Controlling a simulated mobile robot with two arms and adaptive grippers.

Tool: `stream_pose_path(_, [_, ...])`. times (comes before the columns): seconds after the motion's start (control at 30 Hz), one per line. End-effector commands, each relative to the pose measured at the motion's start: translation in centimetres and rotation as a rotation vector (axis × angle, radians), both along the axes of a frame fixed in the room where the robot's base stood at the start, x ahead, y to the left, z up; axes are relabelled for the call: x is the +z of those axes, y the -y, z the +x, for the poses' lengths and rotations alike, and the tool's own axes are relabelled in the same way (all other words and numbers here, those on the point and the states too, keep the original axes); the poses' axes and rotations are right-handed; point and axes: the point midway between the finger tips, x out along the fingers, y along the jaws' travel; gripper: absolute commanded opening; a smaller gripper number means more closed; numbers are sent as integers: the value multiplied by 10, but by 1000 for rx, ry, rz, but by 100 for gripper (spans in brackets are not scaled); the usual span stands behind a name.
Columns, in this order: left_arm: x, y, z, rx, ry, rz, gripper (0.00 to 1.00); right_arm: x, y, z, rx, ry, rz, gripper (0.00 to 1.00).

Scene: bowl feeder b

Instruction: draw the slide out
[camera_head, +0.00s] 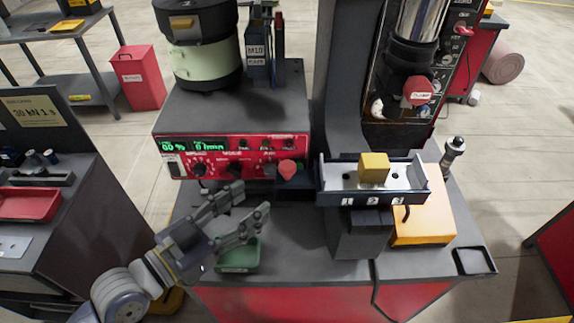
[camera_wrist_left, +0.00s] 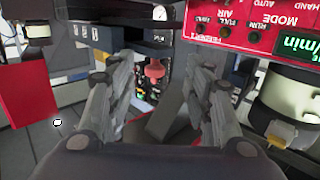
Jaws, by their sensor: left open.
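I cannot tell for certain which part is the slide. A red knob (camera_head: 287,168) stands on a small dark block at the lower right of the red control panel. A metal tray (camera_head: 337,187) marked 1, 2, 3 holds a yellow block (camera_head: 374,167) right of it. My left gripper (camera_head: 254,197) is open and empty, below the panel and left of the tray, apart from both. In the left wrist view its two fingers (camera_wrist_left: 160,78) stand spread, with a red knob (camera_wrist_left: 155,71) seen between them. My right gripper is not in view.
The red control panel (camera_head: 229,156) with knobs and a display is behind my left gripper. A green bin (camera_head: 238,260) sits beneath the gripper. An orange box (camera_head: 427,215) is right of the tray. The grey bench top (camera_head: 297,245) is bare between bin and tray stand.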

Motion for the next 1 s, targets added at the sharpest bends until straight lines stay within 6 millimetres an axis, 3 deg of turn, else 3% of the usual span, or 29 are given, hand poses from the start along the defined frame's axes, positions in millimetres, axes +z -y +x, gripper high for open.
stream_pose_path(0.1, [20, 3, -3, -20, 45, -45, 47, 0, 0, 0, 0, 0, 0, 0])
stream_pose_path(0.2, [26, 4, -1, -22, 57, -59, 47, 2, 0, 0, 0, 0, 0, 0])
stream_pose_path(0.37, [28, 15, 10, -20, 57, -63, 47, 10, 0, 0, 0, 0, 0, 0])
stream_pose_path(0.8, [28, 66, 61, -21, 55, -59, 47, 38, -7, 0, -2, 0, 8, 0])
stream_pose_path(1.0, [26, 77, 72, -22, 56, -59, 47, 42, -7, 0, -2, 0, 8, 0])
